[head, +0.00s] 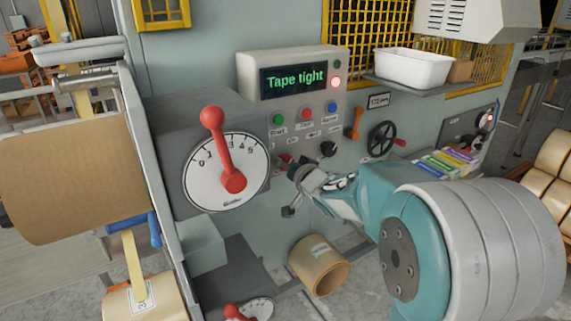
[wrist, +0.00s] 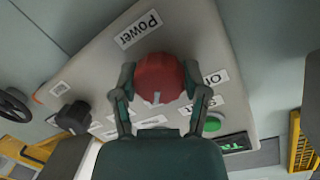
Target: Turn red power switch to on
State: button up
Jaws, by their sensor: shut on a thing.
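The red power switch (wrist: 160,78) is a round red knob on a light panel, with a short pale mark on its rim toward the bottom of the wrist view. A "Power" label (wrist: 138,29) sits above it, and a label starting with "O" (wrist: 214,77) sits to its right, its full word unclear. My gripper (wrist: 158,90) has one finger on each side of the knob and is shut on it. In the head view my gripper (head: 292,178) is at the lower part of the control panel (head: 305,122) and mostly hides the switch.
A large dial with a red lever (head: 216,145) stands left of my gripper. A black knob (head: 328,149) and green, red and blue buttons sit close by on the panel. The display (head: 295,78) reads "Tape tight". A black handwheel (head: 381,139) is to the right.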

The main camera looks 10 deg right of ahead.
jog(key=shift+f, duration=0.4)
jog(key=o, duration=1)
jog(key=shift+o, duration=0.7)
jog(key=shift+r, duration=0.2)
jog(key=v, duration=1.2)
